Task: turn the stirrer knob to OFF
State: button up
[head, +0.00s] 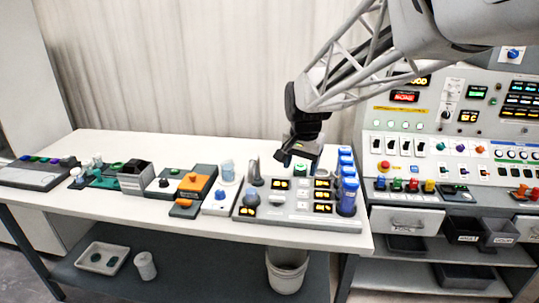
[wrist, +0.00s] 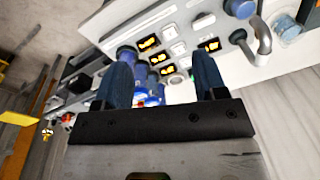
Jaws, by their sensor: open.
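A white stirrer unit (head: 214,208) stands on the table in the head view, with a blue knob (head: 221,195) on its front and a clear beaker (head: 228,172) on top. The knob's marks are too small to read. My gripper (head: 300,158) is open and empty, above the back of the grey panel to the right of the stirrer. In the wrist view its two dark blue fingers (wrist: 161,75) stand apart with nothing held between them. A beaker also shows at the wrist view's upper right (wrist: 286,26); the stirrer knob cannot be made out for sure there.
The grey panel (head: 285,217) has lit orange displays and a round knob (head: 248,197). A curved tap (head: 255,172) rises between stirrer and panel. Blue-capped cylinders (head: 347,185) stand at its right. An orange-topped box (head: 192,184) sits left of the stirrer.

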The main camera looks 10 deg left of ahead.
jog(key=w+a+f+m, duration=0.1)
jog(key=w+a+f, duration=0.2)
jog(key=w+a, duration=0.3)
jog(key=w+a+f, duration=0.3)
jog(key=a, duration=0.5)
jog(key=m+g, duration=0.1)
jog(key=m, duration=0.1)
send_over(220, 192)
notch_tip(220, 192, down, 9)
jog(key=shift+f, duration=0.1)
jog(key=shift+a+f, duration=0.1)
jog(key=shift+f, duration=3.8)
jog(key=shift+c, duration=0.5)
jog(key=c, duration=0.8)
